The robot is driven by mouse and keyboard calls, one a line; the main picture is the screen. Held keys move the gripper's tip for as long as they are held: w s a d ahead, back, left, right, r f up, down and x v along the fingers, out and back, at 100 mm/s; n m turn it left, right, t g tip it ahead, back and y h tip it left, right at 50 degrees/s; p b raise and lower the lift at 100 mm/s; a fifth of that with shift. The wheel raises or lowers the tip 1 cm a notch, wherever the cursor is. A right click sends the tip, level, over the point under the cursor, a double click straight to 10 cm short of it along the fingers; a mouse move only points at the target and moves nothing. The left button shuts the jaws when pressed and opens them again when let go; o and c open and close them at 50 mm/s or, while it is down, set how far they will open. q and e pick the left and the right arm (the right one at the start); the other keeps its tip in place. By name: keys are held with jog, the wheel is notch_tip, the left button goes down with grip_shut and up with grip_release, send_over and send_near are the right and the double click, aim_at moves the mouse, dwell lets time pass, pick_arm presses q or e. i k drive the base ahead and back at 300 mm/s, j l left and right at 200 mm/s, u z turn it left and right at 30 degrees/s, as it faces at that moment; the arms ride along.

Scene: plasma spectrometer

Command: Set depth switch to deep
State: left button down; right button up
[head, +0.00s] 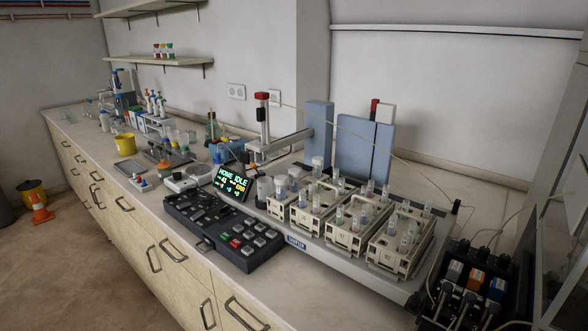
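A black control panel (232,258) lies on the bench in front of the autosampler. Its right half carries several grey keys and a red and a green key. Its left half (190,207) has small dark controls. A depth switch cannot be told apart there, and its setting is too small to read. A tilted display (232,182) behind the panel shows "HOME IDLE" in green. Neither of my grippers is in view.
The autosampler tray (318,245) holds several cream racks of tubes (352,230) right of the panel. A probe post with a red top (262,97) stands behind. A black pump with coloured blocks (474,280) is at the right. The bench's front strip is clear.

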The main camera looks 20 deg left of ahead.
aim_at(185, 205)
jog(key=u, duration=1.25)
